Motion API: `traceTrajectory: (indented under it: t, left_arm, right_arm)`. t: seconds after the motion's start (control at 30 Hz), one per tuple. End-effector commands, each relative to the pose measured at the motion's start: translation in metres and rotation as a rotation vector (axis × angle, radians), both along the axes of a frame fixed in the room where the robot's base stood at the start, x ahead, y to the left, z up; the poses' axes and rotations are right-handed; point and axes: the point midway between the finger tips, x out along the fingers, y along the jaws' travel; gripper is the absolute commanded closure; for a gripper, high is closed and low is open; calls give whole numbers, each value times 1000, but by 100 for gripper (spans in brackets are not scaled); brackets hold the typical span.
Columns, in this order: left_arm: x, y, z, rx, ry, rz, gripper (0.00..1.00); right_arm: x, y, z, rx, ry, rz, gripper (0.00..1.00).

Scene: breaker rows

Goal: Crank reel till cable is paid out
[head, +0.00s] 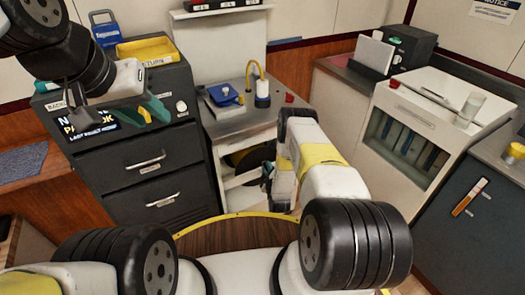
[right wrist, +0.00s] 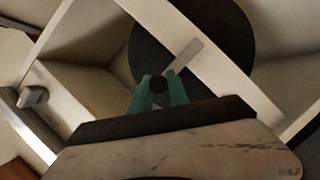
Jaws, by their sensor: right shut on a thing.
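The cable reel shows in the right wrist view as a large dark disc (right wrist: 215,28) inside a pale open-fronted cabinet. A flat grey crank arm (right wrist: 184,56) runs from it to a round black knob (right wrist: 159,84). My right gripper (right wrist: 159,92) has its teal fingers shut on either side of that knob. In the head view the right gripper (head: 268,172) is at the cabinet opening, largely hidden by my arm, and the reel (head: 250,160) is partly seen behind. Cable is not clearly seen.
The drawer cabinet (head: 155,158) with a yellow tray (head: 147,49) on top stands at left. A blue device (head: 224,96) and a yellow-corded cylinder (head: 262,94) sit on the counter above the reel. A white windowed cabinet (head: 420,125) stands at right.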

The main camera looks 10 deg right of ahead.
Motion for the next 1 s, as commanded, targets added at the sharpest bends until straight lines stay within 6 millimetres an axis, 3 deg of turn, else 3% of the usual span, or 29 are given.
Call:
traceTrajectory:
  t: [0.3, 0.33, 0.43, 0.77, 1.0]
  left_arm:
    - [0, 0, 0, 0, 0, 0, 64]
    - [0, 0, 0, 0, 0, 0, 64]
    - [0, 0, 0, 0, 0, 0, 64]
    - [0, 0, 0, 0, 0, 0, 64]
    - [0, 0, 0, 0, 0, 0, 64]
  right_arm:
    - [-1, 1, -1, 0, 4, 1, 100]
    - [-1, 1, -1, 0, 4, 1, 75]
    - [-1, 1, -1, 0, 4, 1, 57]
    - [-2, 1, 0, 1, 2, 1, 57]
    - [-34, 0, 6, 0, 6, 2, 57]
